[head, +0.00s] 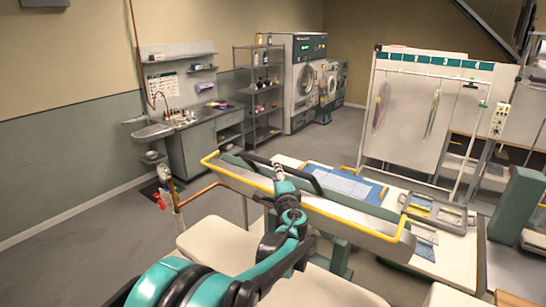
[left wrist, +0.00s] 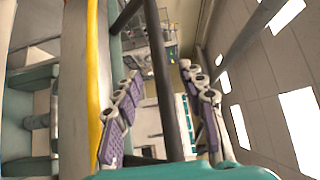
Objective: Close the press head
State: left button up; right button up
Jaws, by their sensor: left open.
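The press head (head: 345,220) is a long grey piece with a yellow rim, lying diagonally across the middle of the head view. It appears raised, beyond and above a cream padded surface (head: 218,240). A black bar handle (head: 262,160) runs along its upper side; it also shows as a dark bar in the left wrist view (left wrist: 160,80). My left gripper (head: 280,172) is open at this handle. In the left wrist view its purple-padded fingers (left wrist: 164,95) stand apart with the bar between them; contact cannot be told. My right gripper is not in view.
A table behind the press holds blue cloth (head: 343,184) and a grey tray (head: 438,212). A white garment rail (head: 420,115) stands behind it. A copper pipe (head: 205,190) is left of the press. Grey floor (head: 90,235) is clear at the left.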

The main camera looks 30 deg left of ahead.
pick_arm(q)
jog(key=p+x, duration=0.1)
jog(key=x, duration=0.6)
jog(key=shift+a, duration=0.1)
jog(key=shift+f, duration=0.1)
grip_shut()
